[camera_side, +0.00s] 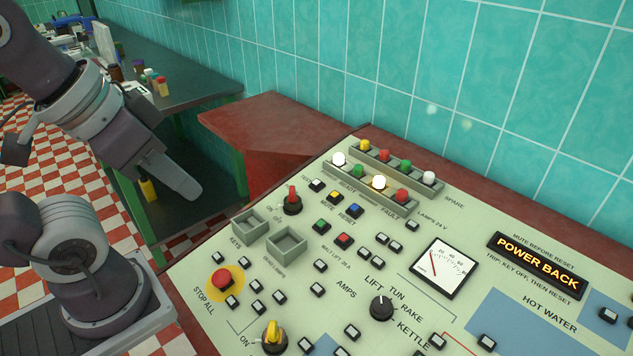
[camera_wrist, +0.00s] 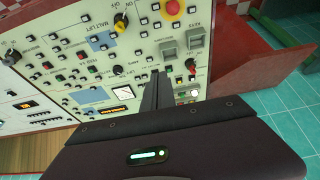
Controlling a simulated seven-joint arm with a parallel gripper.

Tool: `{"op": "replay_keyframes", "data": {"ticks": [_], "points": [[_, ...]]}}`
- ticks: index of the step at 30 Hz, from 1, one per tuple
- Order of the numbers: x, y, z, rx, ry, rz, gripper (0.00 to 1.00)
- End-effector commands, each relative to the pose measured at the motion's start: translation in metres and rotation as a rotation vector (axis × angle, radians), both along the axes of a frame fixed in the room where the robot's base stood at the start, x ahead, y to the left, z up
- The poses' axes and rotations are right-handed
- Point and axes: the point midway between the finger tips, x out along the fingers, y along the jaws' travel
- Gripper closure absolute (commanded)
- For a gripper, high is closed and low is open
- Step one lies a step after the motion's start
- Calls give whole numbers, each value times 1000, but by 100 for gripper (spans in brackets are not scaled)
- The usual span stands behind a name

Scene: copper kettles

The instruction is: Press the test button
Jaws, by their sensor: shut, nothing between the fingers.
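The test button (camera_side: 317,184) is a small white square button on the pale green control panel (camera_side: 215,285), beside a small label that seems to read TEST. A yellow button (camera_side: 335,196) and a blue button (camera_side: 351,211) sit in the same row to its right. My gripper (camera_side: 188,190) is shut and empty, off the panel's left edge and well left of the test button in the side view. In the wrist view my shut fingers (camera_wrist: 157,88) stand in front of the panel and hide part of it. I cannot make out the test button there.
A red key switch (camera_side: 292,200) stands just left of the button row. Raised lamp strips (camera_side: 372,198) with coloured lamps lie behind the row. A red stop button (camera_side: 222,280) and a yellow switch (camera_side: 273,337) stand up nearer the front. A tiled wall (camera_side: 450,70) rises behind.

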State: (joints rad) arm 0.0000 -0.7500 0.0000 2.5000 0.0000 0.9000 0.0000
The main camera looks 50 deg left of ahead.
Motion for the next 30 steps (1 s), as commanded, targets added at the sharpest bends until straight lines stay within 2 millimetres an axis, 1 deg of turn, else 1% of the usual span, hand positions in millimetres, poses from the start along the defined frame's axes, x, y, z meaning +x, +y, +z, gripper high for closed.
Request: {"op": "replay_keyframes", "data": {"ticks": [5, 8, 11, 12, 14, 15, 17, 18, 20, 21, 23, 24, 26, 27, 30], "points": [[1, 0, 0, 1, -1, 2, 100], [13, 8, 1, 21, -12, 36, 100], [44, 27, 2, 68, -47, 113, 100], [61, 37, 3, 89, -68, 149, 100], [87, 53, 3, 119, -103, 195, 100], [105, 63, 2, 133, -129, 221, 100], [131, 77, -1, 146, -165, 249, 100], [149, 86, -4, 147, -191, 265, 100], [176, 98, -11, 137, -228, 279, 100], [193, 106, -17, 120, -252, 283, 100], [219, 116, -29, 78, -286, 287, 100], [235, 121, -39, 36, -309, 285, 100], [257, 126, -56, -46, -337, 281, 100], [269, 128, -68, -112, -352, 278, 100], [290, 128, -94, -295, -382, 273, 100]]}}
